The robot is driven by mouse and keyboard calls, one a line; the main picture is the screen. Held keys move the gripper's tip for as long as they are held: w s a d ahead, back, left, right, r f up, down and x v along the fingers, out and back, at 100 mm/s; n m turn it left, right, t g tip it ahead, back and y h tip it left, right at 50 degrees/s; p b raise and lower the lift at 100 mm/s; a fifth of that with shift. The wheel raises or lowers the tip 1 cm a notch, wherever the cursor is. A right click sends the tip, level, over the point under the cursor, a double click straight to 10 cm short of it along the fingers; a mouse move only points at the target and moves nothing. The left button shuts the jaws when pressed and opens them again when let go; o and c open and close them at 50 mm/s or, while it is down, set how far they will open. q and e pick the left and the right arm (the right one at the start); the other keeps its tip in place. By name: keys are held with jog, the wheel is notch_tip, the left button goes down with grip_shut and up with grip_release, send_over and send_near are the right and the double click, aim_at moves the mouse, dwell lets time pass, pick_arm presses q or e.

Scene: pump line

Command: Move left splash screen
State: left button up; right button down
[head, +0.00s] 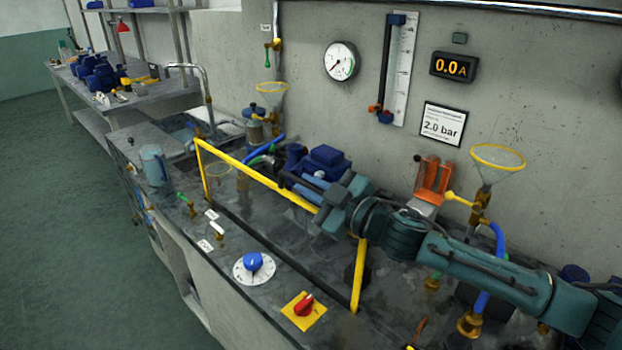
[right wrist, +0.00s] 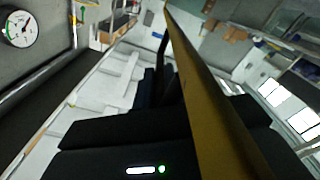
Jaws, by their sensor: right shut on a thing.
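The splash screen is a clear panel with a yellow frame (head: 258,176), standing at the front part of the worktop. Its top bar slopes down from the left post to my right gripper, and its right post (head: 359,275) reaches down to the worktop near the front edge. My right gripper (head: 327,213) is shut on the top bar toward its right end. In the right wrist view the yellow bar (right wrist: 200,80) runs between the dark fingers. The gripper hides part of the bar. My left gripper is not in view.
A blue knob (head: 253,261) and a red switch (head: 304,304) sit at the front of the worktop. Behind the screen are a blue pump (head: 325,161), an orange part (head: 433,180) and a funnel (head: 497,163). A clear jug (head: 154,165) stands at the left.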

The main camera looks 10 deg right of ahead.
aim_at(311, 237)
notch_tip(311, 237, down, 12)
jog(key=b, duration=0.5)
jog(key=shift+r, duration=0.2)
jog(key=shift+f+b, duration=0.35)
jog(key=shift+b, duration=0.05)
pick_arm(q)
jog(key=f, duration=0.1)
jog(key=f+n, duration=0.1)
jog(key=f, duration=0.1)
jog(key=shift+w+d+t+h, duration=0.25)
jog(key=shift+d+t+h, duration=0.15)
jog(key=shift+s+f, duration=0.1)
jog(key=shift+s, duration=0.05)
pick_arm(e)
jog(key=c, duration=1.5)
grip_release()
